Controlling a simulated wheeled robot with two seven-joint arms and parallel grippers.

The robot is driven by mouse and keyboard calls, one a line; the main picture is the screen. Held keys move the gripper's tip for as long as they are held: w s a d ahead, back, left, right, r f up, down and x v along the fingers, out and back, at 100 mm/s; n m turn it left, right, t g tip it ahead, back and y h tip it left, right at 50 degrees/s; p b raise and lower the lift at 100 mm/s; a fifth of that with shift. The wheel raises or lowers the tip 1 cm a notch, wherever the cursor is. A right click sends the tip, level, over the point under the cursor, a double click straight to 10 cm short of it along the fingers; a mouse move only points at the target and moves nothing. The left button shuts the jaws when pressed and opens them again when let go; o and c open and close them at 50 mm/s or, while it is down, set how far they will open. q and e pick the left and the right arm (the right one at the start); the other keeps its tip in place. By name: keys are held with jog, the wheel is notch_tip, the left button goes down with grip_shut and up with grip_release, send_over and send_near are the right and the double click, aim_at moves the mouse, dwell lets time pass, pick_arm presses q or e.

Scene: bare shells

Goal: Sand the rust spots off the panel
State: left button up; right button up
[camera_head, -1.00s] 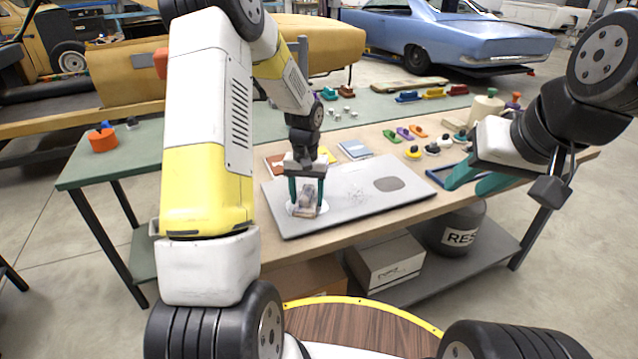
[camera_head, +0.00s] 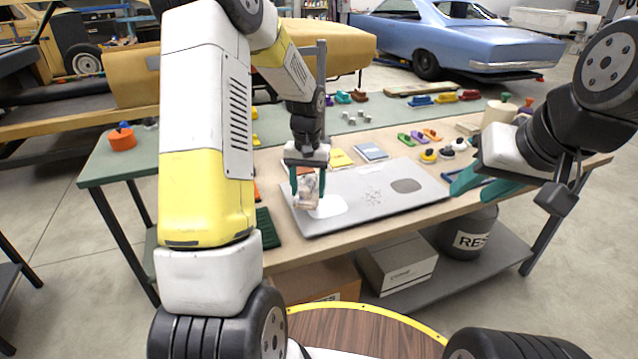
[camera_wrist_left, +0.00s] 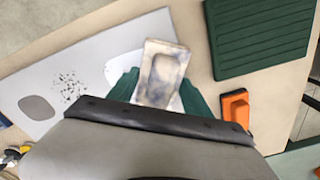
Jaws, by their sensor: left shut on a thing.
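The grey panel (camera_head: 355,200) lies flat on the workbench. It has a whitish patch (camera_head: 329,207) at its left end, a cluster of dark specks (camera_head: 373,195) in the middle and a smooth darker grey oval (camera_head: 406,186) at right. My left gripper (camera_head: 307,187) is shut on a pale, smudged sanding block (camera_head: 308,194) over the panel's left end. The block also shows in the left wrist view (camera_wrist_left: 160,74), partly covering the whitish patch; it looks raised off the panel. My right gripper (camera_head: 478,182) is open and empty by the panel's right end.
A dark green ribbed mat (camera_wrist_left: 260,40) and an orange block (camera_wrist_left: 237,107) lie beyond the panel's left end. Coloured blocks (camera_head: 418,137), round-knobbed items (camera_head: 445,150) and a blue-grey pad (camera_head: 371,151) lie behind the panel. A bin (camera_head: 467,235) and boxes (camera_head: 400,262) sit below.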

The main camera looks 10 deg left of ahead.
pick_arm(q)
jog(key=shift+r, duration=1.95)
jog(key=shift+f, duration=0.25)
